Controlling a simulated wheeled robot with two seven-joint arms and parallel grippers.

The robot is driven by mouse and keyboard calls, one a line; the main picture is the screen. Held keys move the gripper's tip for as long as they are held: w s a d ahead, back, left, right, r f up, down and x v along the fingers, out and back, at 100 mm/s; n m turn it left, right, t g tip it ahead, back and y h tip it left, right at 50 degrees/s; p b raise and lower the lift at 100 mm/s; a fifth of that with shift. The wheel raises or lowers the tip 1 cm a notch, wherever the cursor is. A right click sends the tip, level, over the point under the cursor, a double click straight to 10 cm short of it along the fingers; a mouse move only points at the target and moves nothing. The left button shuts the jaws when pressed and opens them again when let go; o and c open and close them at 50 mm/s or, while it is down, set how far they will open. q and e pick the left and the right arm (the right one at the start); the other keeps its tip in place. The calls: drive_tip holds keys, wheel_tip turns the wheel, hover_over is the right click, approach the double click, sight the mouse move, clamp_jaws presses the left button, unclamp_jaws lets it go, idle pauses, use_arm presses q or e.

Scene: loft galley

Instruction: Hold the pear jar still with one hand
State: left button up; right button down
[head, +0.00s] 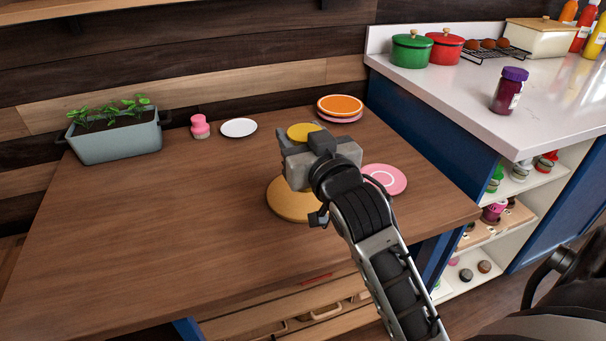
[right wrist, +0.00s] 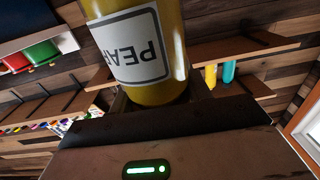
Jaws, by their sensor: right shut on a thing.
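The pear jar shows in the head view as a yellow lid (head: 301,131) just beyond my right gripper (head: 303,146), which hides most of its body. In the right wrist view the yellow pear jar (right wrist: 181,70) fills the upper middle, its white PEAR label upside down in the picture. My right gripper (right wrist: 165,108) is shut on the jar. A round yellow-orange board (head: 285,209) lies on the table below the gripper; whether the jar touches it is hidden. My left gripper is out of view.
A pink plate (head: 388,180) lies right of the gripper. Stacked plates (head: 341,106) are behind it. A white plate (head: 239,128), pink shaker (head: 200,127) and planter (head: 116,140) stand at the back left. The table's (head: 140,240) left and front are clear. A purple-lidded jar (head: 507,95) stands on the counter.

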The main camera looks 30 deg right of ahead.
drive_tip(key=shift+w+d+f+b, duration=0.3)
drive_tip(key=shift+w+d+f, duration=0.7)
drive_tip(key=shift+w+f, duration=0.85)
drive_tip(key=shift+w+d+f+b, duration=0.35)
drive_tip(key=shift+w+d+f, duration=0.7)
drive_tip(key=shift+w+f, duration=0.75)
drive_tip(key=shift+w+d+f+b, duration=0.3)
drive_tip(key=shift+w+d+f, duration=0.9)
drive_tip(key=shift+f, duration=1.1)
drive_tip(key=shift+w+a, duration=0.15)
drive_tip(key=shift+a, duration=0.05)
drive_tip(key=shift+f, duration=0.15)
drive_tip(key=c, duration=0.6)
unclamp_jaws()
drive_tip(key=shift+f, duration=0.1)
drive_tip(key=shift+c, duration=0.2)
drive_tip(key=shift+r, duration=0.3)
drive_tip(key=v, duration=1.2)
